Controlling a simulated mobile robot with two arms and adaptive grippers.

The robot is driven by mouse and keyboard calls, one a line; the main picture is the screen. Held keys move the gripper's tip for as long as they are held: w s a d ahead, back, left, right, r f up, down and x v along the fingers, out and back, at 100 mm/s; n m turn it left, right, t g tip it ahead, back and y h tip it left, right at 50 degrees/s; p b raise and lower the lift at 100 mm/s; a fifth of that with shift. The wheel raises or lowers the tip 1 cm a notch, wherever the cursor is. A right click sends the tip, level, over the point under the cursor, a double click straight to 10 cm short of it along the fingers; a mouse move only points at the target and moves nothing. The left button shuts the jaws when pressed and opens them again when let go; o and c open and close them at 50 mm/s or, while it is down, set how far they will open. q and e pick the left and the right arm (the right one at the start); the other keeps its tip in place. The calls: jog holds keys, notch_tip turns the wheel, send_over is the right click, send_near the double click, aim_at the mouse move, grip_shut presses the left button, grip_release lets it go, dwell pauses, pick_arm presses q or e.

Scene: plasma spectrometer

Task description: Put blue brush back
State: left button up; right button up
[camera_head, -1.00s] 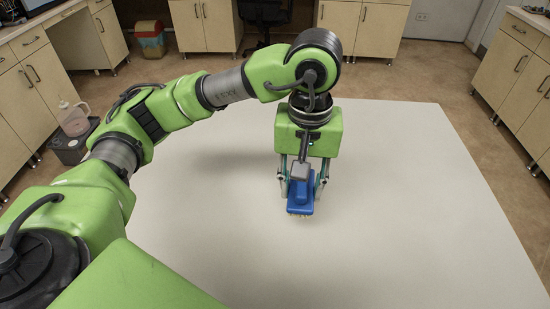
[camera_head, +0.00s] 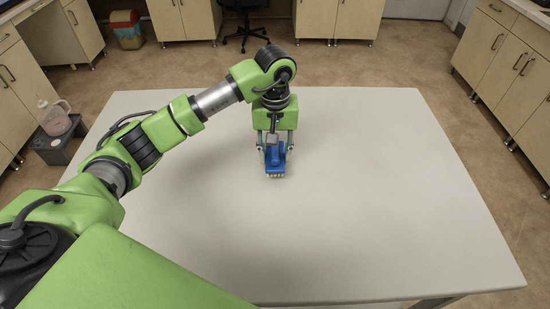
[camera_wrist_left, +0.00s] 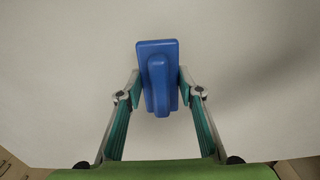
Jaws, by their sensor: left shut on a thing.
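The blue brush (camera_head: 275,161) has a blue body with a raised grip and pale bristles on its lower side. My left gripper (camera_head: 274,150) is shut on it, near the far middle of the white table (camera_head: 360,220). In the left wrist view, the fingers (camera_wrist_left: 158,88) press on both sides of the blue brush (camera_wrist_left: 157,60). I cannot tell whether the bristles touch the tabletop. My right gripper is not in view.
The tabletop around the brush is bare. Cabinets (camera_head: 335,18) and a dark chair (camera_head: 245,25) stand beyond the far edge. A grey box with a pale jug (camera_head: 55,120) stands on the floor at the left.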

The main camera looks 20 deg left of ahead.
pick_arm(q)
notch_tip(320, 180, down, 2)
jog(key=shift+f+p, duration=0.15)
jog(key=shift+p, duration=0.55)
jog(key=shift+f, duration=0.35)
jog(key=shift+f, duration=0.2)
jog(key=o, duration=1.1)
jog(key=shift+c, duration=0.2)
